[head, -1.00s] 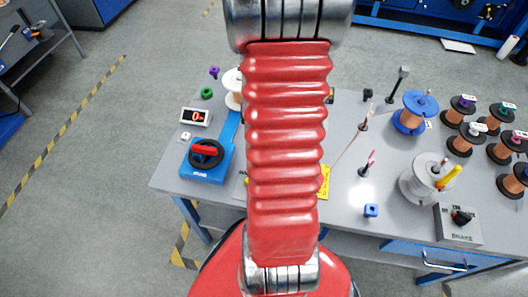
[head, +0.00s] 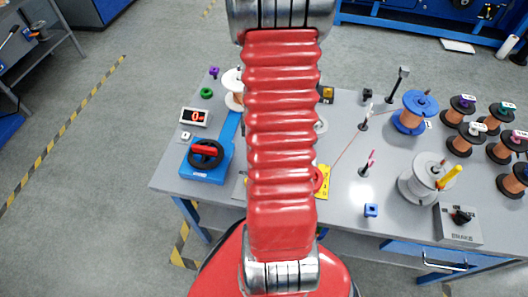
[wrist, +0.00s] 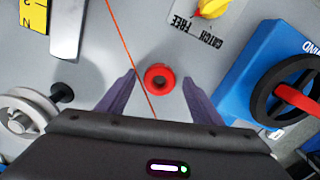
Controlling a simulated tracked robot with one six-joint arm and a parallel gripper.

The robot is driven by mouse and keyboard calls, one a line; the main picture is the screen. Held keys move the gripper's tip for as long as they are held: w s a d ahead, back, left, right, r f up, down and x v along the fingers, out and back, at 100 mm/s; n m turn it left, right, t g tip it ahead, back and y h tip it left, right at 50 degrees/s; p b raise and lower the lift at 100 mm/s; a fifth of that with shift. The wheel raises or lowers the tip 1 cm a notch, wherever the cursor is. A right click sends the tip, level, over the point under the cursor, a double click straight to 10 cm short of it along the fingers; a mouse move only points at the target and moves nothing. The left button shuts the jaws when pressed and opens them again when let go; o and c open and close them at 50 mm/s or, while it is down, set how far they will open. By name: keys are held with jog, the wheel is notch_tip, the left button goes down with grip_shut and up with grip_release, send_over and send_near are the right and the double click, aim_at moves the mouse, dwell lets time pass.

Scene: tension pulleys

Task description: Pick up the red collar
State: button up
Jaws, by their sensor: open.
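The red collar (wrist: 149,84), a small ring with a dark hole, lies on the grey bench top in the wrist view. My gripper (wrist: 159,76) is open, with one purple-grey finger on each side of the collar. In the picture the collar sits between the fingertips, with a gap on both sides. I cannot tell how far the fingertips are above the bench. In the head view my red arm hides the gripper. A red curved edge (head: 319,180) shows beside the arm there; I cannot tell whether it is the collar.
A thin red-orange line (wrist: 122,50) runs close beside the collar. The blue winder (wrist: 258,72) with its black wheel stands to the right. A white pulley (wrist: 22,112) is at left. A yellow knob (wrist: 212,8) is at top. Several spools stand at the bench's right (head: 466,140).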

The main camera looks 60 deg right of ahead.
jog(key=shift+c, duration=0.7)
jog(key=c, duration=1)
jog(key=shift+r, duration=0.15)
notch_tip(320, 180, up, 10)
jog(key=shift+f, duration=0.15)
